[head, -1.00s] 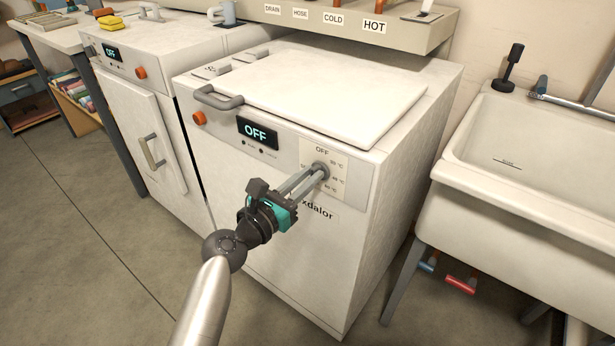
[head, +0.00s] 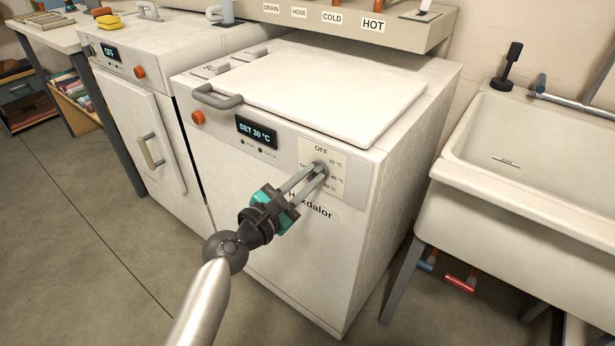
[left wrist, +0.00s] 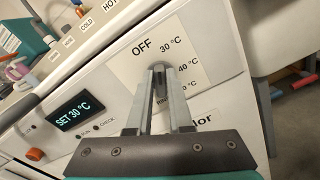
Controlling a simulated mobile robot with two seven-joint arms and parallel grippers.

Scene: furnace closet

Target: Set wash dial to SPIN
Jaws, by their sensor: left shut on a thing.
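The wash dial (head: 321,169) is a grey knob on the front panel of the right-hand white washer (head: 270,240). My left gripper (head: 315,172) is shut on the dial, its two long grey fingers on either side of the knob. In the left wrist view the dial (left wrist: 159,70) sits between the fingertips and is partly hidden by them. The label plate (left wrist: 140,62) reads OFF, 30 °C and 40 °C; the lower and left markings are partly covered. The display (head: 257,132) reads SET 30 °C. My right gripper is out of view.
The closed lid (head: 320,85) with its grey handle (head: 217,98) is above the panel. An orange button (head: 198,118) is left of the display. A second white machine (head: 145,110) stands left, a utility sink (head: 540,170) right. The floor in front is clear.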

